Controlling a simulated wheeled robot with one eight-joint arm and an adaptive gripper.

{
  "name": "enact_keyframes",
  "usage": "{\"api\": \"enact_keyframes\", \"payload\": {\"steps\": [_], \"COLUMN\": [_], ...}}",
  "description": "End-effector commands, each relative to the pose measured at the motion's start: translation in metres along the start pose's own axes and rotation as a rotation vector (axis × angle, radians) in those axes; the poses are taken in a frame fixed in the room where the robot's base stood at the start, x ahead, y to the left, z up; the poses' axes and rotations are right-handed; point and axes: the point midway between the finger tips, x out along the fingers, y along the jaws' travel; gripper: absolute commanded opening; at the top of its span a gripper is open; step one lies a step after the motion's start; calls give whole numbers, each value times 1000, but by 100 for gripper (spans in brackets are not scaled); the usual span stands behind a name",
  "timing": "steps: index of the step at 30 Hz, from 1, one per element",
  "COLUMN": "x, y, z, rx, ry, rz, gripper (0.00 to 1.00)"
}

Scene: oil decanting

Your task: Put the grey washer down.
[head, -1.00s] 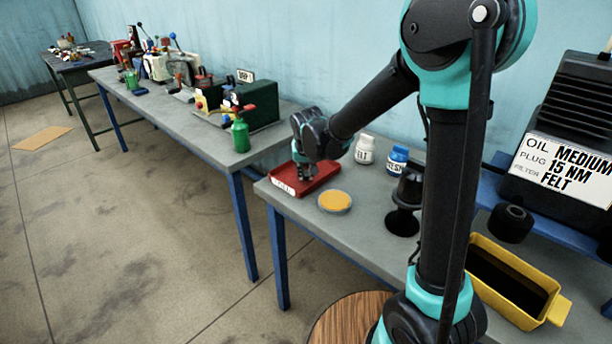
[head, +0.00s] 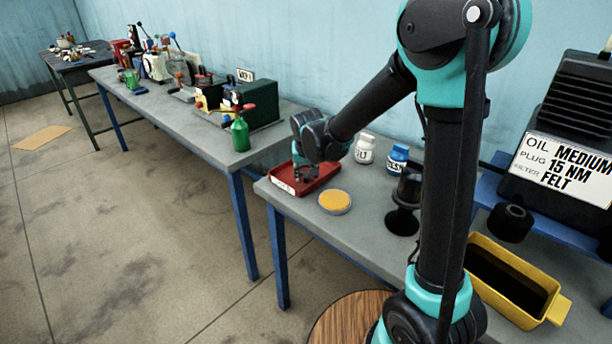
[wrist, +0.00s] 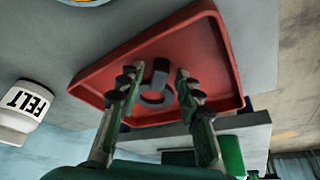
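My gripper (wrist: 156,82) is open, its two fingers standing apart over the red tray (wrist: 222,62). A grey washer (wrist: 144,99) shows as a ring inside the tray, between and beyond the fingertips. A grey upright-looking piece (wrist: 161,72) shows at the ring's edge; I cannot tell whether it is part of the washer. Neither finger appears to touch them. In the head view my gripper (head: 305,176) is low over the red tray (head: 326,184) at the bench's left end, and the washer is not discernible there.
A yellow-topped round tin (head: 335,201) stands just in front of the tray. A white FELT jar (head: 364,150) and a blue-labelled jar (head: 397,158) stand to the right. A black stand (head: 402,221) and a yellow bin (head: 553,310) are further right.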

Motion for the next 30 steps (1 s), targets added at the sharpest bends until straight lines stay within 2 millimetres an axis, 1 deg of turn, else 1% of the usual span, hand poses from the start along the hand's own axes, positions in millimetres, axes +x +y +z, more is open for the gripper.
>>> {"api": "enact_keyframes", "payload": {"steps": [5, 15, 18, 21, 24, 30], "x": [-19, -81, -96, -108, -116, -120], "y": [0, 0, 0, 0, 0, 0], "z": [0, 1, 1, 0, 0, 0], "rx": [-1, -1, 0, 0, -1, 0], "ry": [0, 0, 0, 0, 0, 0], "rz": [0, 0, 0, 0, 0, 0], "gripper": [35, 35, 35, 35, 35, 35]}}
